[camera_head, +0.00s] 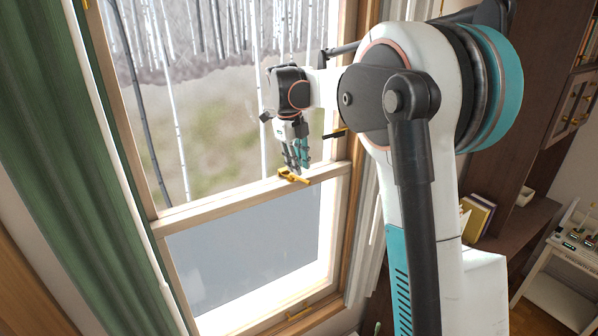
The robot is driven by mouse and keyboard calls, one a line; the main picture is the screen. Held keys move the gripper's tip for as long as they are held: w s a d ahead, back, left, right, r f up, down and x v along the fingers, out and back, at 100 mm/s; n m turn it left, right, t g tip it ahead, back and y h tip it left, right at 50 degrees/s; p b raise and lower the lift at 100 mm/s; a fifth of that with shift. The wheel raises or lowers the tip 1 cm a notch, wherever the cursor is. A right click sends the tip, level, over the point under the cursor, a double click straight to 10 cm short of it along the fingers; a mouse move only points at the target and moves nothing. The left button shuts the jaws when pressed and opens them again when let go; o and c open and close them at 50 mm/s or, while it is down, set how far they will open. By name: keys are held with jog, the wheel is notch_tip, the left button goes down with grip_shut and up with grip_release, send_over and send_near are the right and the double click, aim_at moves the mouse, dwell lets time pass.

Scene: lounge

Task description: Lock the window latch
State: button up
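The window (245,203) has a light wooden frame, with an upper and a lower pane meeting at a middle rail. A gold window latch (293,176) sits on top of that rail, right of its middle. Its lever points toward the lower right in the picture; I cannot tell whether it is locked. My gripper (297,168) hangs pointing down just above the latch, with its fingertips close to it. I cannot tell if they touch it. The fingers look close together, and the gap between them is not clear from this angle.
A green curtain (65,150) hangs at the left of the window. My arm covers the right side of the view. A dark shelf (515,215) with books (475,217) stands at the right, beside a white stand (570,255). A small gold handle (299,313) is on the lower sash.

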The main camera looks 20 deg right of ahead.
notch_tip(320, 180, up, 8)
jog(key=a, duration=0.1)
jog(key=shift+s+a, duration=0.2)
jog(key=shift+s, duration=0.1)
jog(key=shift+f, duration=0.1)
grip_shut()
jog(key=d+f+n+h+p, duration=0.1)
jog(key=d+n+p, duration=0.15)
jog(key=n, duration=0.65)
jog(key=d+f+n+p, duration=0.2)
jog(key=d+n, duration=0.2)
jog(key=n, duration=0.4)
notch_tip(320, 180, down, 9)
jog(key=p, duration=0.1)
jog(key=shift+a+n+p, duration=0.2)
jog(key=shift+n+p, duration=0.15)
jog(key=shift+n, duration=0.05)
